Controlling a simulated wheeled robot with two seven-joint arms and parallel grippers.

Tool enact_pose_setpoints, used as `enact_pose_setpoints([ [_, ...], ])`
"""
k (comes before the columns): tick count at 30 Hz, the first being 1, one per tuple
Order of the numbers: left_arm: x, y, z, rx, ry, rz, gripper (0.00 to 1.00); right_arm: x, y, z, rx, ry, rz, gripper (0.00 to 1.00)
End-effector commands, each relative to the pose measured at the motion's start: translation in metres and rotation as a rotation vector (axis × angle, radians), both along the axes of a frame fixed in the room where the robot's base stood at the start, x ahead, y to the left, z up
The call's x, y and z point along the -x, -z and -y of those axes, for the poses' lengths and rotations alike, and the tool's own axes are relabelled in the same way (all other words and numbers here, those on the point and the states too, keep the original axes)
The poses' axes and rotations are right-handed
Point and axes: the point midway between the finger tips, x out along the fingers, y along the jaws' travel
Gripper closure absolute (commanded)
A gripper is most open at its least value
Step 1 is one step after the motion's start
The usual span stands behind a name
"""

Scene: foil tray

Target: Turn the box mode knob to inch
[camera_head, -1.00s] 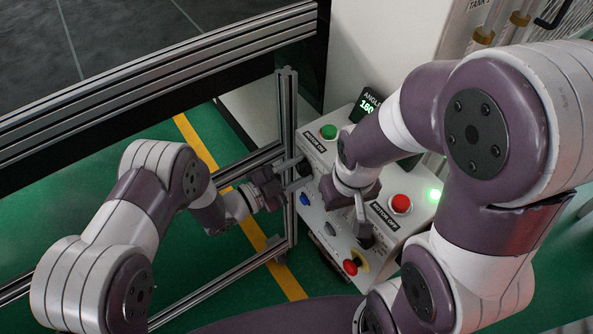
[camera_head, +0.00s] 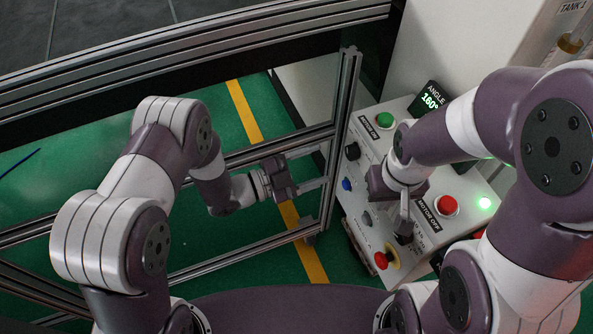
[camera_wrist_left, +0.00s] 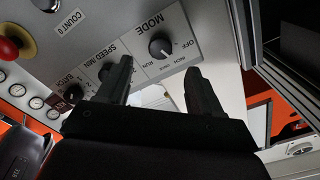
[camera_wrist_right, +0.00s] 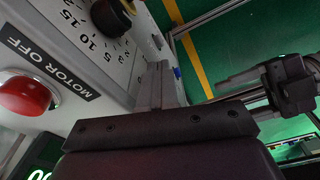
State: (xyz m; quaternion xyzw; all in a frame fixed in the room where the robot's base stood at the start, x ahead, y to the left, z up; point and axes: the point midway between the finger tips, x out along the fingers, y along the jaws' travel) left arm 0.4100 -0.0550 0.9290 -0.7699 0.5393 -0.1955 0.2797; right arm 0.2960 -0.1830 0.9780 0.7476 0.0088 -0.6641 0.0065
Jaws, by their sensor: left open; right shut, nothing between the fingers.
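The mode knob (camera_wrist_left: 160,47) is a round black knob on a white panel marked MODE in the left wrist view. Small labels including OFF and RUN surround it; I cannot tell which one its pale mark points to. My left gripper (camera_wrist_left: 158,82) is open, its fingers apart below the knob in that view and not touching it. In the head view my left gripper (camera_head: 314,183) is left of the control box (camera_head: 470,240), beside the metal post. My right gripper (camera_head: 405,217) is shut and empty over the box, and its closed fingers show in the right wrist view (camera_wrist_right: 158,85).
A metal frame post (camera_head: 342,140) stands between my left gripper and the box. The box has a green button (camera_head: 385,120), a red MOTOR OFF button (camera_head: 446,205) and a red knob (camera_head: 381,261). A black numbered dial (camera_wrist_right: 113,18) is near my right fingers.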

Motion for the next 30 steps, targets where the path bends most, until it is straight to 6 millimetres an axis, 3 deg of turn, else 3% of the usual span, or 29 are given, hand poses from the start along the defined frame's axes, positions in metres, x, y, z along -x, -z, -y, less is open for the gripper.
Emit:
enact_pose_setpoints([
  [3,0.008,0.002,-0.024,-0.001,-0.005,0.0,0.35,0.0,0.005,0.0,0.0,0.0,0.0,1.0],
  [9,0.016,0.0,-0.044,-0.001,-0.001,0.0,0.35,0.0,0.007,0.0,0.0,0.0,0.0,1.0],
  [26,0.017,0.0,-0.046,-0.001,0.001,0.0,0.35,0.0,0.006,0.0,0.0,0.0,0.0,1.0],
  [30,0.016,-0.021,-0.046,-0.001,0.001,0.001,0.35,0.0,-0.014,0.0,0.0,0.0,0.0,1.0],
])
